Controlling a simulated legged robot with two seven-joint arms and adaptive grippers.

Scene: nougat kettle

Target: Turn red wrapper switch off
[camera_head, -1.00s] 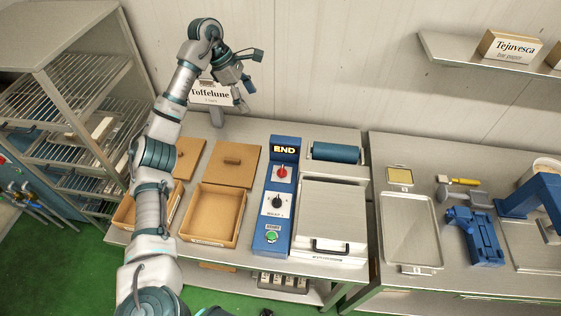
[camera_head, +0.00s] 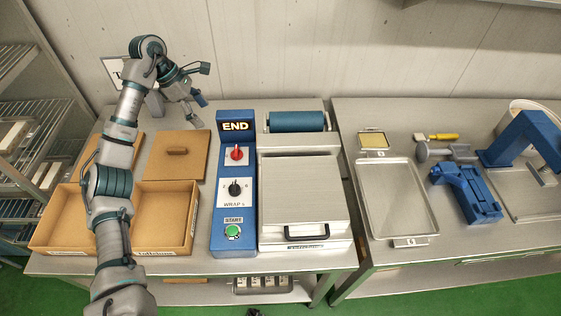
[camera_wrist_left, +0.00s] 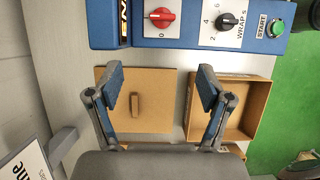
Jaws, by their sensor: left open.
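The red switch (camera_head: 236,153) is a knob on a white plate near the top of the blue control panel (camera_head: 221,228). Below it are a black WRAPS dial (camera_head: 235,189) and a green START button (camera_head: 232,231). A lit END display (camera_head: 236,126) sits above. In the left wrist view the red switch (camera_wrist_left: 159,17) lies beyond the fingertips, with a 0 mark beside it. My left gripper (camera_head: 199,86) is open and empty, up and left of the panel. In the wrist view its open fingers (camera_wrist_left: 160,79) are over a brown lid. My right gripper is not in view.
Brown boxes (camera_head: 165,217) and a lid (camera_head: 177,157) stand left of the panel. A metal wrapper with a blue roller (camera_head: 297,122) stands right of it. A sign (camera_head: 119,71) is behind my left arm. A second bench holds a metal tray (camera_head: 397,198) and blue tools.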

